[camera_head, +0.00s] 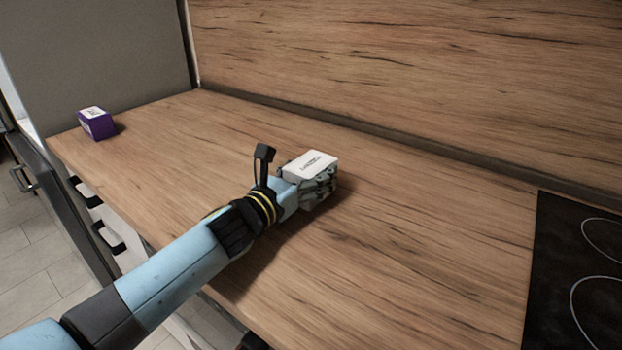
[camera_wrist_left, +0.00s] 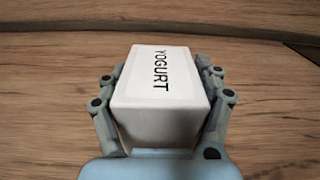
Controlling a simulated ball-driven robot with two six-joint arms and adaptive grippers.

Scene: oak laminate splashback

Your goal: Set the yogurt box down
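The yogurt box (camera_head: 309,163) is a white carton with dark lettering on its top. It is at the middle of the wooden counter in the head view. My left gripper (camera_head: 318,187) has its fingers around the box. In the left wrist view the yogurt box (camera_wrist_left: 160,85) sits upright between the two fingers of my left gripper (camera_wrist_left: 160,100), one along each side. The word YOGURT shows on its top. The fingers hide the lower sides of the box, so I cannot tell whether its base touches the counter. My right gripper is not in view.
A small purple box (camera_head: 97,123) with a white top stands at the far left of the wooden counter (camera_head: 420,240). A black cooktop (camera_head: 575,270) is at the right. A wooden splashback (camera_head: 420,70) rises behind. The counter around the yogurt box is clear.

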